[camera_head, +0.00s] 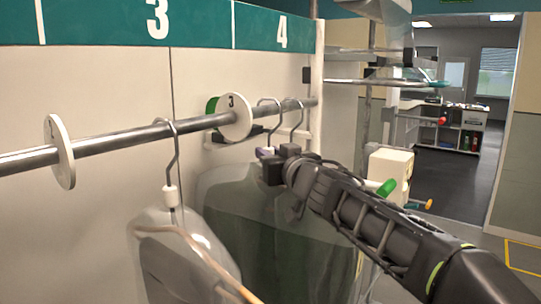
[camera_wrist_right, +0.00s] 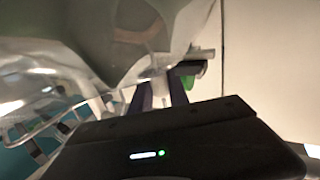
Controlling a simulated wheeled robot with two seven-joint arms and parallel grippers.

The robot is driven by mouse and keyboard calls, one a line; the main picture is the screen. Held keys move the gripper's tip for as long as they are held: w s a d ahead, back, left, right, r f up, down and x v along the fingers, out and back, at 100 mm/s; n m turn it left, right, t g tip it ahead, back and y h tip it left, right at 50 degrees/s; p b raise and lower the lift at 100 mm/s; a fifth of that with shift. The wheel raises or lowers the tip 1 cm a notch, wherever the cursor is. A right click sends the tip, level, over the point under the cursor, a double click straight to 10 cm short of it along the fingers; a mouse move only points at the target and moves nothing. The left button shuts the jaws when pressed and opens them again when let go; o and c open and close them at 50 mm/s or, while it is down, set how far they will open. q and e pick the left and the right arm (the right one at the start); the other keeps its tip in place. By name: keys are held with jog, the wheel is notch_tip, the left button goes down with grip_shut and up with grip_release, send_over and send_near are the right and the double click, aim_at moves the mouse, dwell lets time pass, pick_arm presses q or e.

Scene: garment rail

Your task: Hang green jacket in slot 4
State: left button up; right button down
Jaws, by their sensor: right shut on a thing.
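The green jacket (camera_head: 285,235) is dark green inside a clear cover, below the rail (camera_head: 100,145) under the panel marked 4. My right gripper (camera_head: 272,165) is shut on its hanger neck, just below the hook (camera_head: 268,112). The hook appears to be at the rail, right of the disc marked 3 (camera_head: 235,117); I cannot tell if it bears weight. My left gripper is not in view.
A second hook (camera_head: 294,112) is close to the right. A covered garment (camera_head: 175,245) hangs left of disc 3, with another white disc (camera_head: 60,152) further left. A post (camera_head: 318,90) stands at the rail's right end; a rack with colored pegs is beyond.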

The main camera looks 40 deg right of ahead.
jog(key=shift+a, duration=0.1)
dwell(0.3)
jog(key=c, duration=1.4)
grip_release()
jog(key=shift+s, duration=0.1)
jog(key=shift+o, duration=1.2)
jog(key=shift+f, duration=0.3)
jog(key=p+v, duration=0.2)
jog(key=v, duration=0.5)
jog(key=shift+s, duration=0.35)
